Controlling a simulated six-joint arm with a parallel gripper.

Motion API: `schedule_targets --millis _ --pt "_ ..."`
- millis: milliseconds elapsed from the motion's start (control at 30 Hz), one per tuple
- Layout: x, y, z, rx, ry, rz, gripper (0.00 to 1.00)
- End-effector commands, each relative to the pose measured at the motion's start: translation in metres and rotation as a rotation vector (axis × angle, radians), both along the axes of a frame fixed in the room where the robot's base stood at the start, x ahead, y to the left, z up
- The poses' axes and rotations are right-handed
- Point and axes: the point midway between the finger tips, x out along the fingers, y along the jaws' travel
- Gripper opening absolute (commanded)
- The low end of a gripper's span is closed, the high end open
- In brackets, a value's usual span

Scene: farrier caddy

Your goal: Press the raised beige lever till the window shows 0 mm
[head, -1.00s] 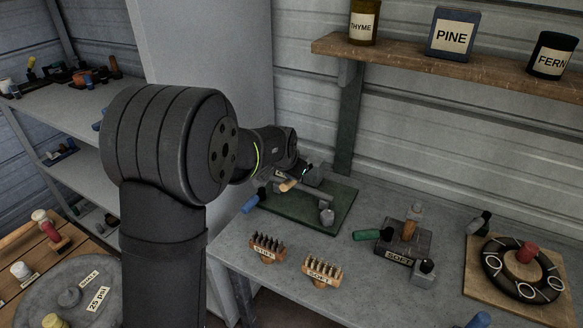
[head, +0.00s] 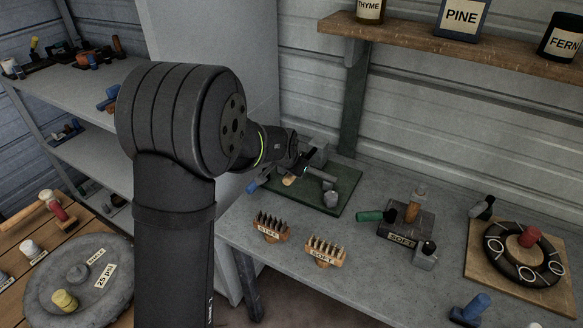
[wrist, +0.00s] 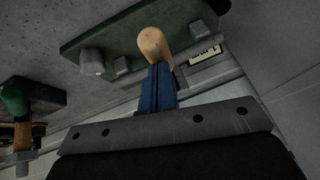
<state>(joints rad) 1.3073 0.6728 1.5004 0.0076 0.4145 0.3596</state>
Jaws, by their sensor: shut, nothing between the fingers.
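The beige lever (head: 289,181) stands out from a grey device on the green board (head: 348,187). In the wrist view the lever (wrist: 153,43) shows as a rounded wooden handle directly beyond my fingertips. My gripper (wrist: 158,68) has blue fingers, closed together with nothing between them. The fingertips overlap the lever's near end and look at or against it; I cannot tell for sure whether they touch. A pale plate with dark marks (wrist: 204,55) lies beside the lever, unreadable here. My arm partly hides the device in the head view.
A grey cylinder (head: 331,199) stands on the board and a blue handle (head: 252,186) lies at its left. Two brush blocks (head: 325,251), a green-handled device (head: 370,216) and a ring on a wooden board (head: 476,279) occupy the bench. A shelf (head: 440,48) hangs above.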

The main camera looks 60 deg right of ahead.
Motion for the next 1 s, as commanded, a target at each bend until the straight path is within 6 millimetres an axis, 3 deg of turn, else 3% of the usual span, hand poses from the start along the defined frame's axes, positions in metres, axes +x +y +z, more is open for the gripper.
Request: schedule_targets --millis 33,167,367,700,1000 --pt "-0.001 0.006 -0.01 0.024 0.006 0.001 0.0" --pt "-0.003 0.005 -0.002 0.022 0.006 0.0 0.0" --pt "-0.009 -0.001 0.041 0.001 0.0 -0.001 0.0" --pt "-0.017 0.041 0.086 -0.001 -0.001 0.0 0.0" --pt "-0.021 0.062 0.11 -0.002 -0.001 0.0 0.0"
